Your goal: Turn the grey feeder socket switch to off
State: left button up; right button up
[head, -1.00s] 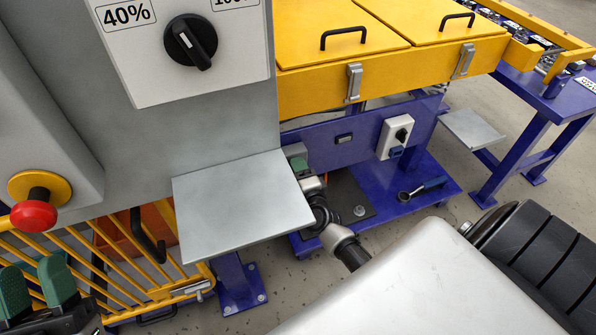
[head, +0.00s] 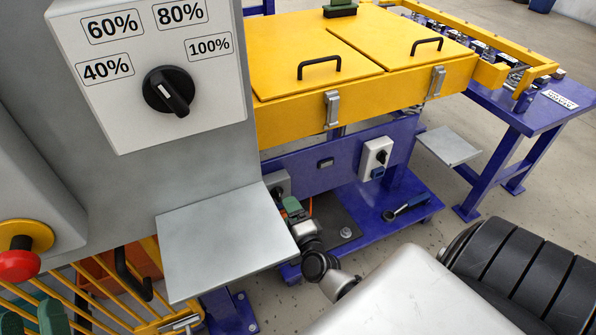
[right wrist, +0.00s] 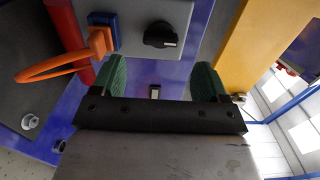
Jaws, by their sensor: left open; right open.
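The grey feeder socket box (right wrist: 148,22) shows at the top of the right wrist view, with its black switch knob (right wrist: 160,35). An orange plug (right wrist: 100,40) with an orange cable sits at its left. In the head view the grey box (head: 279,184) is mostly hidden behind the grey shelf and my right gripper. My right gripper (right wrist: 161,80) is open and empty, with its green fingers pointing at the box and the knob beyond and between the tips. It shows in the head view as green fingers (head: 292,206). My left gripper (head: 35,318) is open at the lower left.
A grey shelf (head: 222,240) stands just left of my right gripper. A paler box (head: 376,157) with a black knob and blue socket is farther right. Yellow covers (head: 310,60), a 40–100% dial panel (head: 150,120) and a red stop button (head: 18,262) are around.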

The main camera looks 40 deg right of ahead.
pick_arm(q)
jog(key=shift+w+a+f+g+y, duration=0.1)
jog(key=shift+w+f+g+y, duration=0.15)
jog(key=shift+f+g, duration=0.35)
jog(key=shift+w+f+g+y, duration=0.15)
jog(key=shift+f+g+y, duration=0.1)
jog(key=shift+f+g, duration=0.3)
pick_arm(e)
jog(key=v, duration=0.5)
jog(key=shift+s, duration=0.15)
